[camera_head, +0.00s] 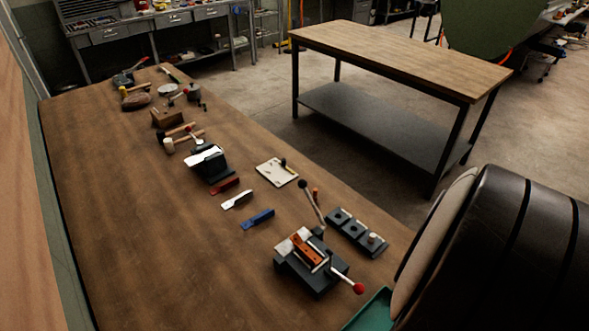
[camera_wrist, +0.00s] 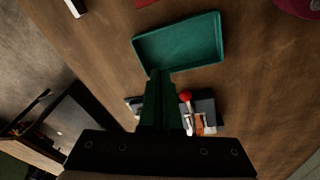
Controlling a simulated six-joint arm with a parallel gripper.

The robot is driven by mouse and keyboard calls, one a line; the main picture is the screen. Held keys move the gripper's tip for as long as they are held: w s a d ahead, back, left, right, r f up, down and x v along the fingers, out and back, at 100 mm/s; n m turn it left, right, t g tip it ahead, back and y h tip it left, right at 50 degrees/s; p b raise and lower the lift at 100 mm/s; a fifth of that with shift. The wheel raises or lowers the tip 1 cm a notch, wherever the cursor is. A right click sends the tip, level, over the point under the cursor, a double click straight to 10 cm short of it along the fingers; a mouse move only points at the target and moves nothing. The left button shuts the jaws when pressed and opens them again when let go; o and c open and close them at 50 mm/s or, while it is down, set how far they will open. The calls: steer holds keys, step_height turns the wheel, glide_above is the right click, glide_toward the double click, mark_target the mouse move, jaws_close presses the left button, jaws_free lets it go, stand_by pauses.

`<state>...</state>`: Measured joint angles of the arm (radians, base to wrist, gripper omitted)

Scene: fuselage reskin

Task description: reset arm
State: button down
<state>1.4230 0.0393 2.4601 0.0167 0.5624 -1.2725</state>
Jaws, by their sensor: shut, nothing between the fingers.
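My gripper (camera_wrist: 160,76) shows in the wrist view with its dark green fingers closed together and nothing between them. Its fingertips overlap the near edge of a teal tray (camera_wrist: 212,45) in that view; I cannot tell the height between them. Beside the fingers is a dark clamp fixture (camera_wrist: 207,106) with a red-knobbed lever and an orange piece, partly hidden by my gripper. In the head view the fixture (camera_head: 310,278) stands at the bench's near end, and a corner of the tray (camera_head: 370,314) shows. My gripper is outside the head view; my dark arm fills the right side.
The wooden workbench (camera_head: 120,210) holds several tools in a row: a blue-handled one (camera_head: 257,219), a red one (camera_head: 225,186), a vise (camera_head: 210,162), mallets (camera_head: 183,138) and a white plate (camera_head: 277,172). A dark block strip (camera_head: 357,232) lies beside the fixture. The bench's left part is clear.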

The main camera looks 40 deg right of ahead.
steer(key=w+a+r+n+t+y, duration=0.1)
steer(key=w+a+r, duration=0.3)
steer(key=w+a, duration=0.45)
steer(key=w+a+r+n+t+y, duration=0.1)
steer(key=w+a+r+y, duration=0.15)
steer(key=w+a, duration=0.6)
steer(key=s+a+r+m+g, duration=0.2)
steer(key=s+a+g, duration=0.1)
steer(key=s+a, duration=0.6)
steer(key=a, duration=0.3)
steer(key=shift+s+a+m, duration=0.3)
steer(key=shift+s+a, duration=0.1)
